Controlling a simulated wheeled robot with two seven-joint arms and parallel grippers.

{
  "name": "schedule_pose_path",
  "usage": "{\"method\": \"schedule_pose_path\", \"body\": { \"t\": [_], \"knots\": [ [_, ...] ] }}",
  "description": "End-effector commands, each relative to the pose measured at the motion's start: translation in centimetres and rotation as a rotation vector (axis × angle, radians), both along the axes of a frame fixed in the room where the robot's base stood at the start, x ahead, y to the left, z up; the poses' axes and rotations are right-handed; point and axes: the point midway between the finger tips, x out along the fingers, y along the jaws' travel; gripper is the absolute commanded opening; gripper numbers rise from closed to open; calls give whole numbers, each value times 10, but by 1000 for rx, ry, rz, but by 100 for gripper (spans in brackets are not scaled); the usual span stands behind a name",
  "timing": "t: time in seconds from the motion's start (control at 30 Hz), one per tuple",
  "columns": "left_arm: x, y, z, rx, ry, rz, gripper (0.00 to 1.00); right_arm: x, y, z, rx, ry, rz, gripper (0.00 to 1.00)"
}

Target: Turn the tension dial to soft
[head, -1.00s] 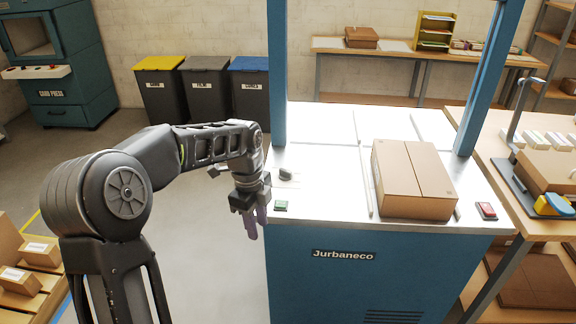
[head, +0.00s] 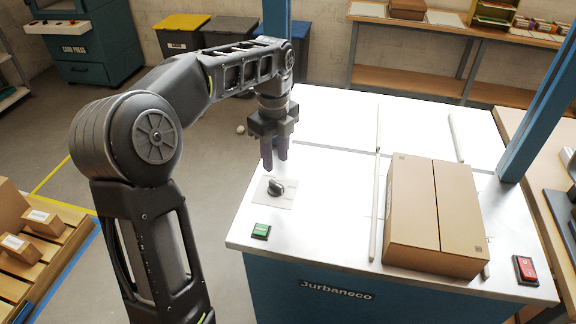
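The tension dial (head: 276,187) is a small dark knob on a pale plate on the left part of the white machine top. Its markings are too small to read. My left gripper (head: 274,164) points down just above and behind the dial, apart from it. Its two purplish fingers look slightly parted, with nothing between them. My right gripper is not in view.
A cardboard box (head: 435,215) lies on the machine top (head: 330,215) between pale rails. A green button (head: 261,231) sits in front of the dial, and a red switch (head: 525,268) at the right front corner. Blue posts (head: 540,105) rise from the machine.

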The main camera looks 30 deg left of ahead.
Motion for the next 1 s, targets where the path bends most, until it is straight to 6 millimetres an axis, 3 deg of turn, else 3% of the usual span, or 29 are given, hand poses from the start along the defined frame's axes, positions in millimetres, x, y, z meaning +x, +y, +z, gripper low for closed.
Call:
{"method": "schedule_pose_path", "body": {
  "t": [0.43, 1.0],
  "knots": [
    [0, 0, -6, -1, 2, 0, 34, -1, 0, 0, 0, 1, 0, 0],
    [-1, 0, -77, -1, 2, 1, 34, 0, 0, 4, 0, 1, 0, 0]
  ]
}}
